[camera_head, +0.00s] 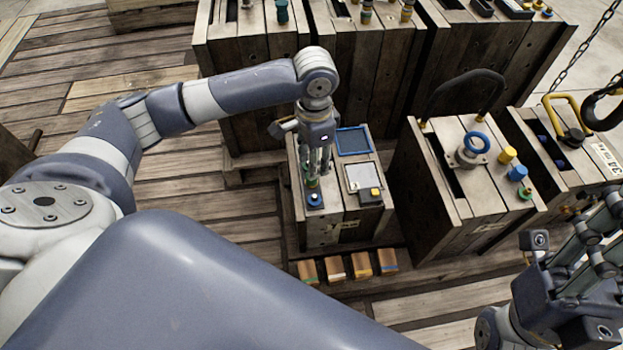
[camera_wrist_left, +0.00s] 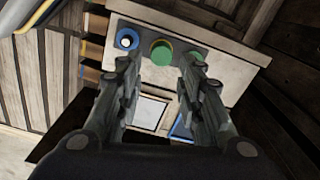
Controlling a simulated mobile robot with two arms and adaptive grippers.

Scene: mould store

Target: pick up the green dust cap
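A round green cap (camera_head: 312,182) sits on top of the small wooden-sided mould block (camera_head: 322,232), beside a blue ring-shaped fitting (camera_head: 315,200). In the left wrist view the green cap (camera_wrist_left: 161,50) lies beyond and between my fingertips. A second green round piece (camera_wrist_left: 195,58) is partly hidden by the right-hand finger, and the blue fitting (camera_wrist_left: 127,39) is to the left. My left gripper (camera_head: 317,168) points down over the block; its fingers (camera_wrist_left: 163,62) are apart with nothing held. Contact with the cap cannot be told. My right gripper (camera_head: 580,255) is at the right edge, away from the block.
The block also carries a blue-framed panel (camera_head: 354,141) and a light plate (camera_head: 364,184) with a yellow piece. Several small wooden blocks (camera_head: 334,267) lie in front. Taller moulds stand behind; another mould (camera_head: 462,185) with a black handle stands right. A chain hangs at upper right.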

